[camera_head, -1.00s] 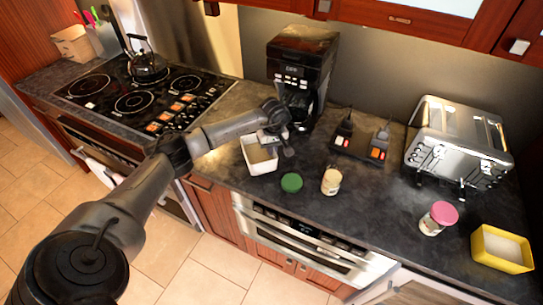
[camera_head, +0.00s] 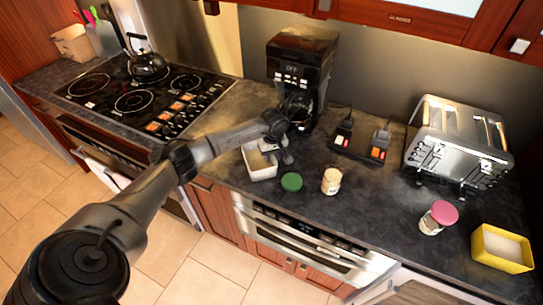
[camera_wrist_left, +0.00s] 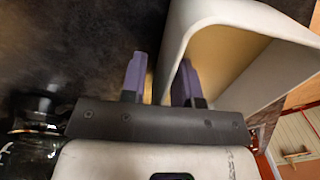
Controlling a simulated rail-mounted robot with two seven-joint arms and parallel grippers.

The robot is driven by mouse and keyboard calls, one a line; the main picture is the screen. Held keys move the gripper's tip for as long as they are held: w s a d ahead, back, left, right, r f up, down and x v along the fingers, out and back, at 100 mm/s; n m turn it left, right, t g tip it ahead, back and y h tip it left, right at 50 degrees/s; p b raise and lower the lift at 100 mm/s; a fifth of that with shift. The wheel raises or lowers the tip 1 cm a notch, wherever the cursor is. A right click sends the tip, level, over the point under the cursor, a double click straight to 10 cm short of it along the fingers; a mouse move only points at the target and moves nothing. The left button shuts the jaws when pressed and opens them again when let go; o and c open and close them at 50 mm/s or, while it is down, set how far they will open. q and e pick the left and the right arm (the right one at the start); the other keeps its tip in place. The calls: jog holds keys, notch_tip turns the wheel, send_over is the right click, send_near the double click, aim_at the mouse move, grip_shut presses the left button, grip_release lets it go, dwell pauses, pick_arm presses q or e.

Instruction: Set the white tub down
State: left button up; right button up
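The white tub (camera_head: 262,172) is at the counter's front edge, left of the green-lidded jar and in front of the coffee maker. It looks upright and seems to rest on the counter. My left gripper (camera_head: 276,153) is at its right rear side. In the left wrist view the tub (camera_wrist_left: 225,20) shows its pale rim and tan inside. The fingers of the left gripper (camera_wrist_left: 160,82) straddle one wall, one inside and one outside. A narrow gap shows between the outer finger and the wall, so the gripper looks open. My right gripper is out of view.
A green-lidded jar (camera_head: 291,182) and a cream jar (camera_head: 331,181) stand close to the tub's right. The coffee maker (camera_head: 300,75) is behind. A toaster (camera_head: 455,145), a pink-lidded jar (camera_head: 438,217) and a yellow tub (camera_head: 502,248) are farther right. The stove (camera_head: 145,95) is left.

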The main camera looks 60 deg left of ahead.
pick_arm(q)
jog(key=shift+r, duration=0.15)
jog(key=shift+r, duration=0.25)
notch_tip(320, 180, up, 12)
jog(key=shift+w+f, duration=0.25)
jog(key=shift+w, duration=0.1)
jog(key=shift+d, duration=0.1)
